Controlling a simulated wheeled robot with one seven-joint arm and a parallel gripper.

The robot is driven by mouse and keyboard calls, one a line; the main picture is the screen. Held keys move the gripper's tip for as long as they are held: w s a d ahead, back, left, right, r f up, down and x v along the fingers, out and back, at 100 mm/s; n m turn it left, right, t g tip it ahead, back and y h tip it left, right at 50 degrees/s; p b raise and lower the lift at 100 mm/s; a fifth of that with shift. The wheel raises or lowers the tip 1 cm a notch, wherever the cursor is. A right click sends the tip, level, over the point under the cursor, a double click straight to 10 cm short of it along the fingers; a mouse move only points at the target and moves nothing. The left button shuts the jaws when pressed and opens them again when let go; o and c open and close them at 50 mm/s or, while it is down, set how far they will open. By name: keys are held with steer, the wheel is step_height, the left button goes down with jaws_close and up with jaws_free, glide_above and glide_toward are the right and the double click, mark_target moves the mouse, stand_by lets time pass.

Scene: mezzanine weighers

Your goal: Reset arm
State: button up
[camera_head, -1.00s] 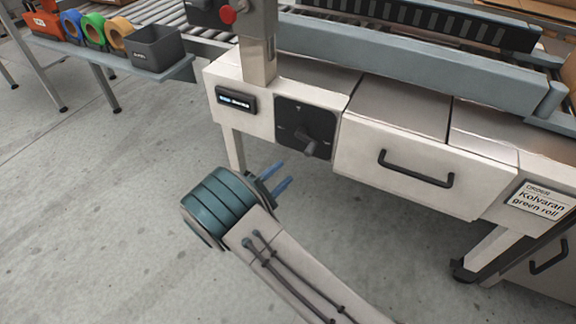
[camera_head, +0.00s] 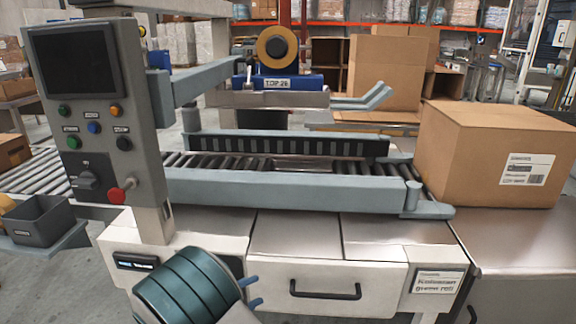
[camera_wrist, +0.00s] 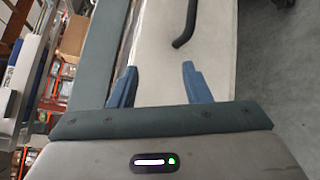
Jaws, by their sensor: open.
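My gripper (camera_head: 254,291) shows at the bottom of the head view, its two blue fingers beside the teal wrist joint. It is in front of the taping machine's white cabinet (camera_head: 262,260), left of the drawer handle (camera_head: 326,294). In the wrist view the two blue fingers of my gripper (camera_wrist: 158,78) stand apart with nothing between them. The pale cabinet front (camera_wrist: 195,40) lies beyond them, with the dark handle (camera_wrist: 184,24) near the top. My forearm is mostly cut off by the head view's lower edge.
A control panel (camera_head: 90,95) with a red knob stands at left. A grey bin (camera_head: 42,222) sits on a side shelf. The roller conveyor's rail (camera_head: 290,188) crosses the middle. A large carton (camera_head: 470,150) stands at right. An order label (camera_head: 437,282) is on the cabinet.

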steer(key=s+d+r+m+g+y+p, duration=0.2)
steer(key=s+d+r+m+g+p, duration=0.3)
steer(key=d+r, duration=0.55)
steer(key=s+d+r+m+g+y+p, duration=0.25)
steer(key=d+r+g+p, duration=0.35)
steer(key=d+r, duration=0.4)
steer(key=s+d+r+m+t+y+p, duration=0.1)
steer(key=s+d+r+m+y+p, duration=0.1)
steer(key=s+r+p, duration=0.4)
steer(key=s+d+r+m+t+y+p, duration=0.2)
steer(key=s+r+m+y+p, duration=0.2)
steer(key=r, duration=0.9)
steer(key=s+y+p, duration=0.2)
steer(key=p, duration=0.1)
steer(key=shift+d+t+p, duration=0.15)
steer(key=shift+t+p, duration=0.15)
steer(key=shift+p, duration=0.05)
steer(key=shift+f, duration=0.1)
steer(key=shift+c, duration=0.3)
steer(key=shift+c, duration=0.5)
